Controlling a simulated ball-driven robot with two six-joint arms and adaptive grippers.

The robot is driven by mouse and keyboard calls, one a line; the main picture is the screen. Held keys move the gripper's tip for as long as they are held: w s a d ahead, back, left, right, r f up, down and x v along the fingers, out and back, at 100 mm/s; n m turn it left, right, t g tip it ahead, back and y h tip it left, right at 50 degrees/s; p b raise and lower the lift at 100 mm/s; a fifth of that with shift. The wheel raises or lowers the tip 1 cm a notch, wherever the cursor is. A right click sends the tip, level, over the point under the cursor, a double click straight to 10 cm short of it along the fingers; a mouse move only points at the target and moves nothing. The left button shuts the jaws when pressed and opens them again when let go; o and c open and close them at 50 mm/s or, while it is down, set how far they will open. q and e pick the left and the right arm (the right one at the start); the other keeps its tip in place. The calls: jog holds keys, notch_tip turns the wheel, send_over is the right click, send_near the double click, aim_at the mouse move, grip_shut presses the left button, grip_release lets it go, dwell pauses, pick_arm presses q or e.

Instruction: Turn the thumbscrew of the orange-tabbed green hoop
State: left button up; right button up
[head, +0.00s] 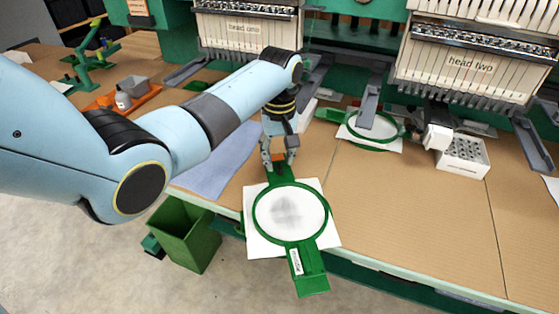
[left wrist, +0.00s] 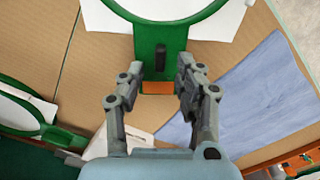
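The green hoop (head: 256,226) with white fabric (head: 285,211) lies near the table's front edge, its labelled bracket (head: 311,268) overhanging. Its orange tab (left wrist: 157,88) is on the green block (left wrist: 160,32) at the hoop's far end. A small dark upright part, seemingly the thumbscrew (left wrist: 160,58), stands on that block in the left wrist view. My left gripper (head: 279,162) points down over the tab end. In the left wrist view its fingers (left wrist: 159,74) are apart, one on each side of the block, with nothing gripped. Whether they touch the block cannot be told. My right gripper is not in view.
A second green hoop (head: 404,126) with white fabric lies farther back, under the machine heads. A blue cloth (head: 212,168) lies left of my left gripper. A white box with holes (head: 464,166) stands at right. A green bin (head: 187,240) is below the table edge. The table's right front is clear.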

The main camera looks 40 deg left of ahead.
pick_arm(q)
jog(key=shift+f, duration=0.8)
grip_shut()
jog(key=shift+w+d+r+m+p, duration=0.1)
jog(key=shift+r+m+p, duration=0.1)
jog(key=shift+m+p, duration=1.2)
jog(key=shift+d+f+m+p, duration=0.15)
jog(key=shift+m+p, duration=0.45)
jog(key=shift+m, duration=0.9)
